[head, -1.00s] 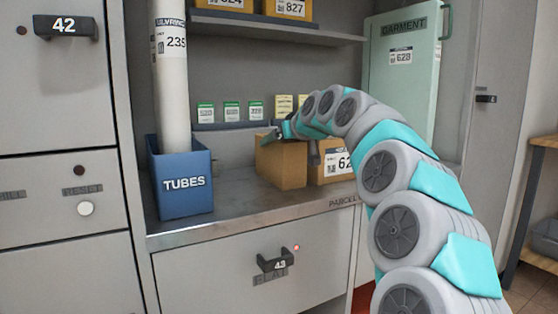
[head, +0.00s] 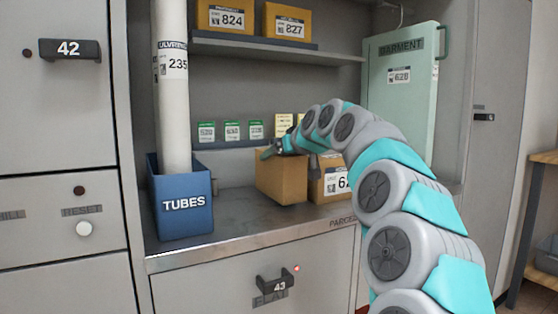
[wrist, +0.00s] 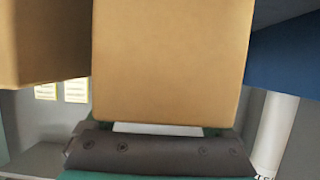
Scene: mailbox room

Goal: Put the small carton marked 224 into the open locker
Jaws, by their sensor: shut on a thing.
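A plain brown carton (head: 281,180) is in my gripper (head: 279,150) over the parcel counter, left of another carton. It also fills the middle of the wrist view (wrist: 172,60). No number shows on its visible faces, so I cannot tell whether it is the one marked 224. My gripper is shut on it from above; the fingertips are partly hidden by the arm and carton. The carton seems at most slightly above the counter. I see no open locker in these views.
A labelled carton (head: 330,180) stands close on the right, its number partly hidden by my arm. The blue TUBES bin (head: 183,222) with a tall tube (head: 172,100) stands left. Cartons 824 (head: 225,18) and 827 (head: 287,22) sit on the shelf above. The front counter (head: 245,230) is clear.

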